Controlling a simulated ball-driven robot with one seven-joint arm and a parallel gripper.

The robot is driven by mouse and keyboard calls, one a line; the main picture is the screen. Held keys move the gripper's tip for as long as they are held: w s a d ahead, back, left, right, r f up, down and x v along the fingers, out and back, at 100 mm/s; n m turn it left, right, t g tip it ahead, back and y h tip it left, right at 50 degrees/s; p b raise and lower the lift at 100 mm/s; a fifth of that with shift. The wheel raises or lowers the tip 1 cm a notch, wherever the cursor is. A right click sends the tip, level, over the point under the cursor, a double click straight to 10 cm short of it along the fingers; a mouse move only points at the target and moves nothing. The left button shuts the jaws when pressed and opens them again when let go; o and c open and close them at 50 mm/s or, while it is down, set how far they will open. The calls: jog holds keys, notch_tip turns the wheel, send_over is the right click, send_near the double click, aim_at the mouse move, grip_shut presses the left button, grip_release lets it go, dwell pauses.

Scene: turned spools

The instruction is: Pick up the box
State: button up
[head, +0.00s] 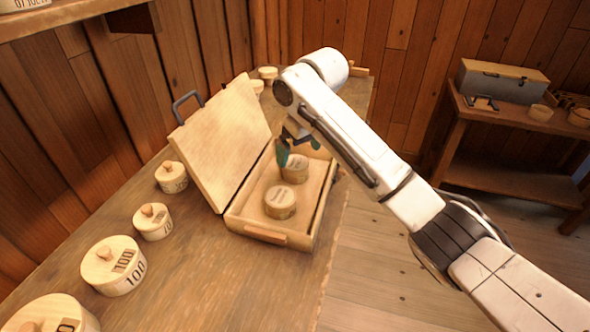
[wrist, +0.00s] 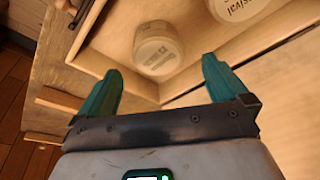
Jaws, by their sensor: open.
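A pale wooden case (head: 240,218) stands on the workbench with its lid (head: 226,138) swung open to the left. Two round labelled boxes lie inside it: a nearer one (head: 280,203) and a farther one (head: 295,169). My gripper (head: 298,148) is over the far part of the case, close to the farther round box. In the wrist view my gripper (wrist: 160,64) is open, its teal fingers apart with nothing held. A round box (wrist: 158,50) shows ahead between the fingertips, and another (wrist: 240,8) is cut off at the top edge. Which box the task names is unclear.
Several round knobbed boxes, one marked 100 (head: 113,265), line the workbench (head: 190,275) left of the case. Small round boxes (head: 267,73) stand behind the lid. A side table at right holds a grey chest (head: 500,82). The floor (head: 375,265) between is clear.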

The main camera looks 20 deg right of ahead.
aim_at(296, 163)
jog(key=shift+w+x, duration=0.15)
jog(key=shift+x, duration=1.55)
jog(key=shift+w+x, duration=0.1)
jog(key=shift+x, duration=1.6)
jog(key=shift+d, duration=0.1)
jog(key=shift+c, duration=0.2)
jog(key=c, duration=1)
jog(key=shift+o, duration=0.2)
jog(key=shift+r, duration=0.15)
